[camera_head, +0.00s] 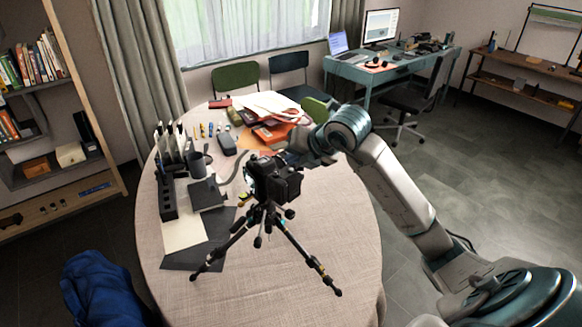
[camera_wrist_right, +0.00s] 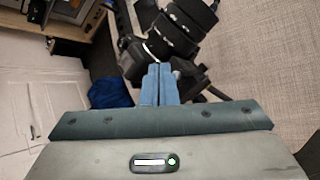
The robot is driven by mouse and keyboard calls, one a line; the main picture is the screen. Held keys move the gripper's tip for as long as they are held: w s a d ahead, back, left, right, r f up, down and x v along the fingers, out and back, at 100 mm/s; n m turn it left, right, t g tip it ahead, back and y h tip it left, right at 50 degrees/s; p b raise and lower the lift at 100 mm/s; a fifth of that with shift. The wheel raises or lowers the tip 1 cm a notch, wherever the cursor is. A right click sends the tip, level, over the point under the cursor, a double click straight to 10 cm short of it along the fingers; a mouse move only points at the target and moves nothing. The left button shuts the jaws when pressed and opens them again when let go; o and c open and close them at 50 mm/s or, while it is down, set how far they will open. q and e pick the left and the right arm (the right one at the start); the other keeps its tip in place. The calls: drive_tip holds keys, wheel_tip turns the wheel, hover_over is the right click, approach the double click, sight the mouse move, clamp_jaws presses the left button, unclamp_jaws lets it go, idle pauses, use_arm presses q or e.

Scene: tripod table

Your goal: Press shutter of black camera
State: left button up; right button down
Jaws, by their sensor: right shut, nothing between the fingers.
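The black camera (camera_head: 272,182) stands upright on a black tripod (camera_head: 268,222) in the middle of the round table. My right gripper (camera_head: 277,160) reaches in from the right to the top back of the camera, and its fingertips are partly hidden there. In the right wrist view the blue fingers (camera_wrist_right: 160,84) are shut together with nothing between them. Their tips are at the black camera body and lens (camera_wrist_right: 178,32); I cannot tell whether they touch it. The shutter button cannot be made out. My left gripper is not in view.
The table (camera_head: 320,245) is clear at its front and right. Papers and folders (camera_head: 270,112) lie at the back. A blue chair (camera_head: 95,290) stands at the front left.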

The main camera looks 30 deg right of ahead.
wheel_tip(320, 180, up, 5)
drive_tip(key=p, duration=0.3)
idle(0.4)
idle(0.8)
